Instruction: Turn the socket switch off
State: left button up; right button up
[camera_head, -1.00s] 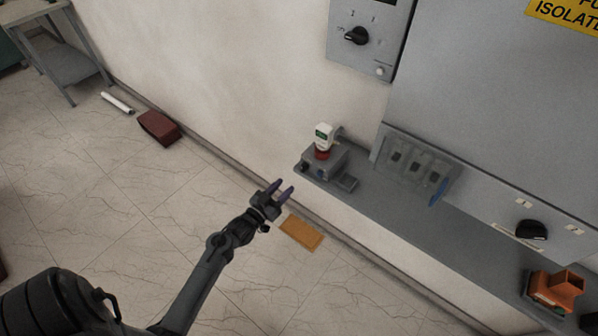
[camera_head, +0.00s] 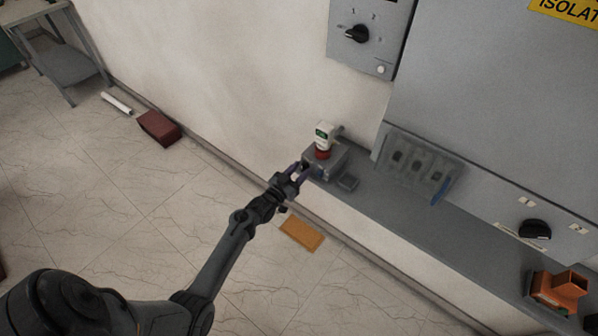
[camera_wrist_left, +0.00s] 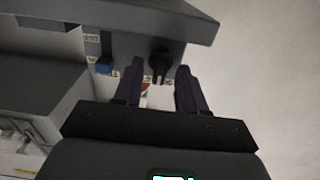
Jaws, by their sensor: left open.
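The socket unit is a grey box (camera_head: 336,161) on the left end of the grey ledge, with a white-and-red plug (camera_head: 324,134) standing on top. In the left wrist view, the black switch knob (camera_wrist_left: 161,57) sticks out from the box's front face, with a blue socket part (camera_wrist_left: 106,50) to its left. My left gripper (camera_head: 299,171) is right in front of the box. In the left wrist view, its open dark fingers (camera_wrist_left: 160,80) point at the face, one on each side of the knob. In the head view the fingers largely hide the knob. My right gripper is not in view.
A grey cabinet with a clear-covered switch panel (camera_head: 417,167) stands to the right. A black rotary switch (camera_head: 357,34) is on the wall unit above. An orange device (camera_head: 557,290) sits farther right on the ledge (camera_head: 425,225). A yellow-brown pad (camera_head: 302,233) lies on the floor.

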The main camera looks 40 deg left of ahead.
pick_arm(q)
grip_shut()
jog(key=shift+n, duration=0.3)
jog(key=n+p, duration=0.2)
jog(key=n, duration=0.1)
jog(key=shift+a+r, duration=0.1)
jog(key=n+p, duration=0.1)
jog(key=n, duration=0.4)
jog(key=n+p, duration=0.1)
jog(key=n, duration=0.3)
jog(key=shift+a+n+p, duration=0.1)
jog(key=shift+n+p, duration=0.2)
jog(key=shift+p, duration=0.1)
jog(key=n, duration=0.3)
jog(key=n+p, duration=0.1)
jog(key=shift+f+n, duration=0.3)
